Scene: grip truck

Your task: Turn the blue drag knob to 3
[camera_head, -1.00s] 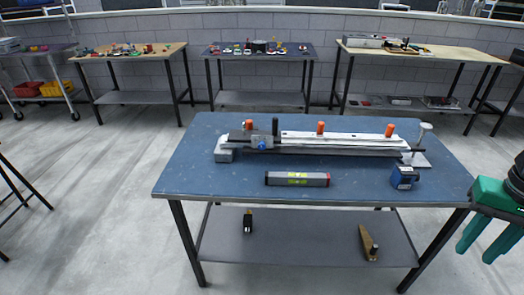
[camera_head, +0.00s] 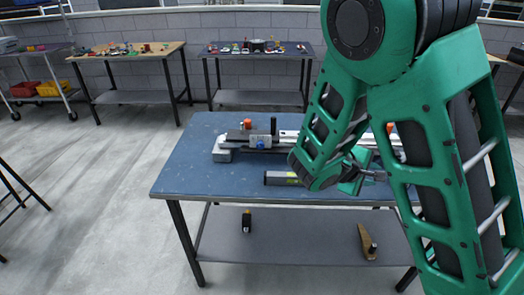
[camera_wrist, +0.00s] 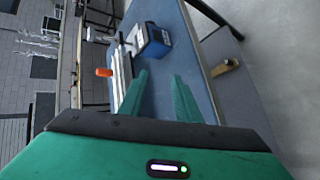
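The blue drag knob (camera_head: 260,143) sits on the grey carriage at the left end of a long rail device (camera_head: 222,153) on the blue-topped table (camera_head: 190,172). Its scale and setting are too small to read. The knob does not show in the wrist view. My gripper (camera_wrist: 162,90) is open, with two green fingers apart and nothing between them. It hangs over the right part of the table, well to the right of the knob. In the head view my arm hides most of the gripper and the rail's right part.
A blue box (camera_wrist: 152,40) stands beyond my fingertips in the wrist view. An orange knob (camera_wrist: 104,72) rises from the rail there. A wooden-looking piece (camera_head: 367,242) lies on the lower shelf. The table's left part is clear.

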